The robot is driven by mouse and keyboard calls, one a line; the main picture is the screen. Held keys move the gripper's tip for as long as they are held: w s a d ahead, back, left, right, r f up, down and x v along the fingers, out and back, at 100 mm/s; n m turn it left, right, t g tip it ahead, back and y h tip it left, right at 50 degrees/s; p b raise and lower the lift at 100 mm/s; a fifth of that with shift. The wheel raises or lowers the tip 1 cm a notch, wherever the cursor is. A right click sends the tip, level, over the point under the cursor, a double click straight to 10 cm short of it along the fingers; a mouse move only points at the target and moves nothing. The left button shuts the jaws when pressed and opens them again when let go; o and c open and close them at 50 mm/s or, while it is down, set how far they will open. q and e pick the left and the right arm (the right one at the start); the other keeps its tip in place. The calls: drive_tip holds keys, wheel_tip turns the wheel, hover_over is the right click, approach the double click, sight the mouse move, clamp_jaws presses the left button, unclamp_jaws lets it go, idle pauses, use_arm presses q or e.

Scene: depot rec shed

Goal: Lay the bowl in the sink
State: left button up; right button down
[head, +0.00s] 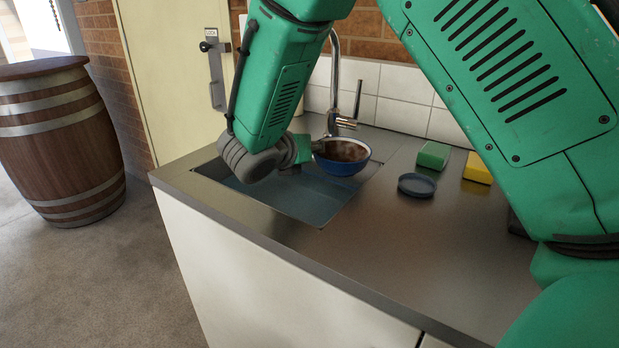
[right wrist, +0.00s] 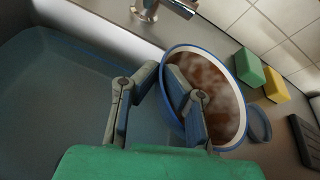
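The bowl (head: 343,166) is blue outside with a pale inside soiled brown. In the head view it shows upright over the back right part of the sink (head: 245,205), a sunken basin with a blue-grey inside. My right gripper (head: 317,147) is at the bowl's left side. In the right wrist view the fingers of my right gripper (right wrist: 160,72) close on the rim of the bowl (right wrist: 215,88), one finger inside and one outside. The sink basin (right wrist: 60,100) lies to the left there. The gap under the bowl is hard to judge. My left gripper is not in view.
A chrome tap (head: 335,100) stands behind the sink. On the counter (head: 400,240) to the right are a small blue dish (head: 417,186), a green sponge (head: 433,155) and a yellow block (head: 478,168). A wooden barrel (head: 60,140) stands on the floor at left.

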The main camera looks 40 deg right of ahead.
drive_tip(key=shift+d+f+b, duration=0.1)
drive_tip(key=shift+f+b, duration=0.45)
drive_tip(key=shift+f, duration=1.5)
drive_tip(key=shift+f, duration=0.4)
drive_tip(key=c, duration=1.7)
unclamp_jaws()
drive_tip(key=v, duration=0.4)
drive_tip(key=p+v, duration=0.1)
drive_tip(key=v, duration=0.3)
drive_tip(key=p+v, duration=0.1)
drive_tip(key=v, duration=0.3)
drive_tip(key=shift+r, duration=0.4)
